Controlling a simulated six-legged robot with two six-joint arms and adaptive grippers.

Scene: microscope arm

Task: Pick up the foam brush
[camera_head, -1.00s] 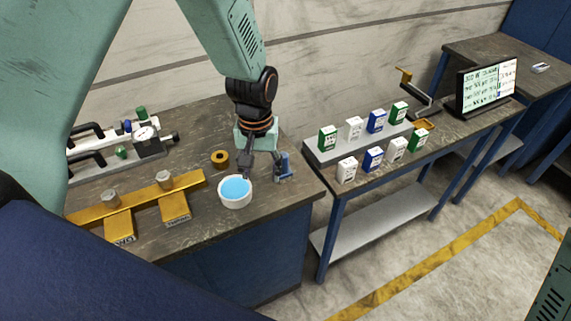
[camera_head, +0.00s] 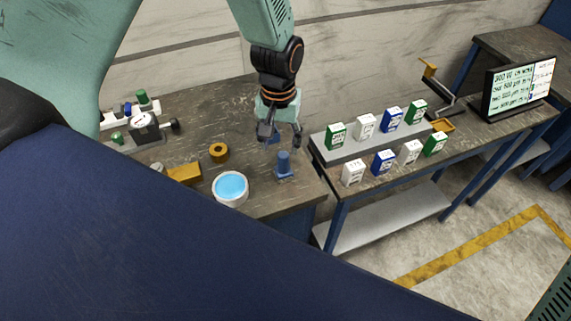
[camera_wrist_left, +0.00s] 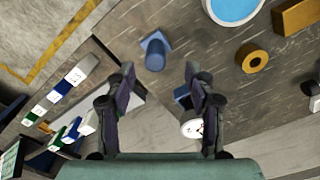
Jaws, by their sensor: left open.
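A blue piece with a flat square base and an upright round stem, most likely the foam brush (camera_head: 284,166), stands near the right end of the dark bench. It also shows in the left wrist view (camera_wrist_left: 154,53). My left gripper (camera_head: 283,140) is open and empty, its fingers pointing down, just behind and above the blue piece in the head view. In the left wrist view the blue piece lies beyond the fingertips, between the fingers (camera_wrist_left: 158,82) in the picture, not touched. My right gripper is not in view.
A white bowl of blue liquid (camera_head: 230,190) and a brass ring (camera_head: 219,152) stand left of the blue piece. Another blue item (camera_wrist_left: 183,95) and a white round item (camera_wrist_left: 192,128) sit by a finger. Small boxes (camera_head: 384,161) stand on the right-hand table.

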